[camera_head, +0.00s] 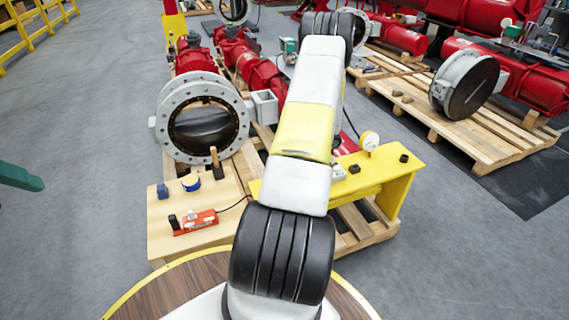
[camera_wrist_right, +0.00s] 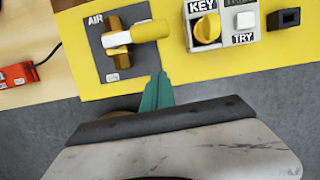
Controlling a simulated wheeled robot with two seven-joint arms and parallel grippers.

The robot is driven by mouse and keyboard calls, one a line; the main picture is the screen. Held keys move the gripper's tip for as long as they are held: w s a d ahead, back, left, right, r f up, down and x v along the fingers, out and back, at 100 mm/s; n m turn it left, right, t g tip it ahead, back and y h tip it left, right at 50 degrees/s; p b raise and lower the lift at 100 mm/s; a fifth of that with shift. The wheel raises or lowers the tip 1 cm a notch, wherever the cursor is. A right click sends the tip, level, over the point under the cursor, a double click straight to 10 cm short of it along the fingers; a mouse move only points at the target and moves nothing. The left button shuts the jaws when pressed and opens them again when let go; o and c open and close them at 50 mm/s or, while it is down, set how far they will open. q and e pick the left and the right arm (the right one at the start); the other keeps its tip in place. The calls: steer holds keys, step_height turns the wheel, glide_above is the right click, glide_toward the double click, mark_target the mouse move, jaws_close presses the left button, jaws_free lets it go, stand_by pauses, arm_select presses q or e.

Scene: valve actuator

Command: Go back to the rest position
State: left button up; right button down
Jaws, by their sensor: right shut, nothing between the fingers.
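My right arm (camera_head: 305,130) reaches across the middle of the head view and hides part of the scene. My right gripper (camera_wrist_right: 157,80) shows in the right wrist view with its teal fingers shut and empty. Its tips are close to the lower edge of the yellow panel (camera_wrist_right: 215,75), below the AIR valve with its yellow handle (camera_wrist_right: 150,30). I cannot tell whether they touch the panel. In the head view a teal fingertip of my left gripper (camera_head: 20,177) shows at the left edge; the rest is out of view.
The panel carries a yellow KEY knob (camera_wrist_right: 206,31) and a white TRY button (camera_wrist_right: 244,20). A wooden board (camera_head: 160,230) holds a red tool (camera_head: 195,221) and small items. A large flanged valve (camera_head: 202,125) stands behind it. Grey floor (camera_head: 80,130) is clear at the left.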

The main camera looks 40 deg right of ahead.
steer(key=v, duration=0.6)
steer(key=w+a+r+n+t+y, duration=0.1)
steer(key=w+a+r+n, duration=0.3)
steer(key=a+r+n, duration=0.6)
steer(key=w+a+r+n+t+y, duration=0.2)
steer(key=w+a+r+n, duration=0.35)
steer(key=a+r, duration=0.8)
steer(key=s+a+r+n, duration=0.7)
steer(key=a+r+n, duration=0.3)
steer(key=r, duration=0.2)
steer(key=s+a+r+n, duration=0.2)
steer(key=s+a+n, duration=0.1)
steer(key=s+n, duration=0.3)
steer(key=s+a+r+n, duration=0.2)
steer(key=s+a+n, duration=0.2)
steer(key=s+n, duration=0.3)
steer(key=shift+a+r+n, duration=0.25)
steer(key=shift+r+n, duration=0.1)
